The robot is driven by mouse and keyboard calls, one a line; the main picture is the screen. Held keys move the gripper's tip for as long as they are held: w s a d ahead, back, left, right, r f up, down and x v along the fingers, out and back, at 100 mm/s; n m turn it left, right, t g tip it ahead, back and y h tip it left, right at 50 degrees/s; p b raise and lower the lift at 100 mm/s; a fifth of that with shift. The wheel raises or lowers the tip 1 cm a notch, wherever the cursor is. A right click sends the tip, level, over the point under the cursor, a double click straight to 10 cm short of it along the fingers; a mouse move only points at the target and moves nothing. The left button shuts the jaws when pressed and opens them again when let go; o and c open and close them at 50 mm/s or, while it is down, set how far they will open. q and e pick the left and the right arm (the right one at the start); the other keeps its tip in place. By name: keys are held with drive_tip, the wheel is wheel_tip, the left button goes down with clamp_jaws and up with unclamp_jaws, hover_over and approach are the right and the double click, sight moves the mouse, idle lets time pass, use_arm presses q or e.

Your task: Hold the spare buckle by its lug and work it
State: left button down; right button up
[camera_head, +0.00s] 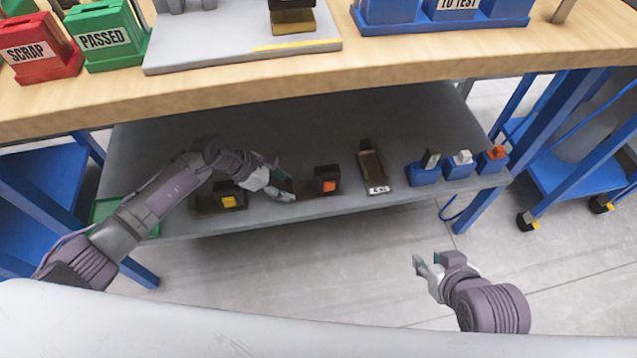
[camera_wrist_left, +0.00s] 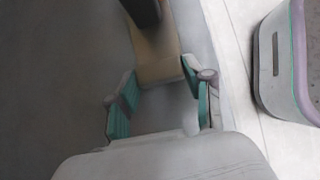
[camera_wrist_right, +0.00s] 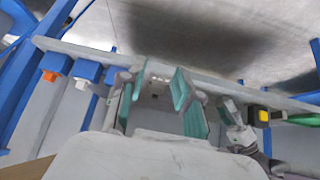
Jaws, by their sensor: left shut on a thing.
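A buckle with a black body and an orange button (camera_head: 327,181) lies on the grey lower shelf. Its flat brownish lug (camera_wrist_left: 157,58) points left, toward my left gripper (camera_head: 287,190). In the left wrist view my left gripper (camera_wrist_left: 158,82) has its green-padded fingers on either side of the lug's end, shut on it. The dark body shows at the top of that view, cut off by the edge. My right gripper (camera_head: 438,262) is in front of the shelf, off to the right; its fingers (camera_wrist_right: 160,85) are apart with nothing between them.
On the shelf, a buckle with a yellow button (camera_head: 229,199) lies left, partly behind my left arm. A labelled brown piece (camera_head: 372,168) and several blue blocks (camera_head: 458,165) stand right. A green tray (camera_head: 104,211) is far left. The wooden bench top (camera_head: 400,85) overhangs the shelf.

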clamp_jaws()
idle(1.1)
